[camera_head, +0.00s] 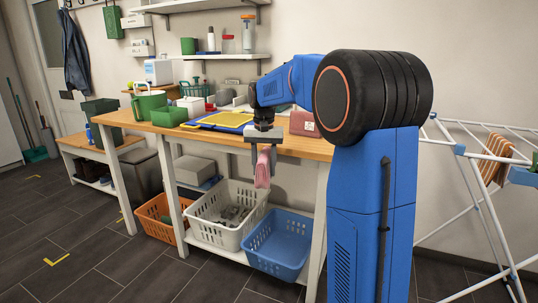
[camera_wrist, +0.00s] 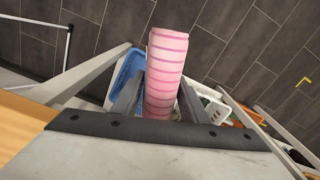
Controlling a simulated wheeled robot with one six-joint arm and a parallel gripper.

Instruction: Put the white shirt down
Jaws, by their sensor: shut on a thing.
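My gripper (camera_head: 262,147) is shut on a pink cloth (camera_head: 262,170) and holds it in front of the wooden table's front edge. In the wrist view the cloth (camera_wrist: 167,65) is a rolled or narrowly folded piece with darker pink stripes, squeezed between the two fingers (camera_wrist: 160,100). It hangs down above the area of the white and blue baskets. I see no thing that is clearly a white shirt.
The wooden table (camera_head: 312,149) carries a green jug (camera_head: 149,104), a green bin (camera_head: 169,117) and a yellow-edged tray (camera_head: 222,121). Orange (camera_head: 155,222), white (camera_head: 207,218) and blue (camera_head: 277,246) baskets stand low down. A drying rack (camera_head: 485,210) stands at right.

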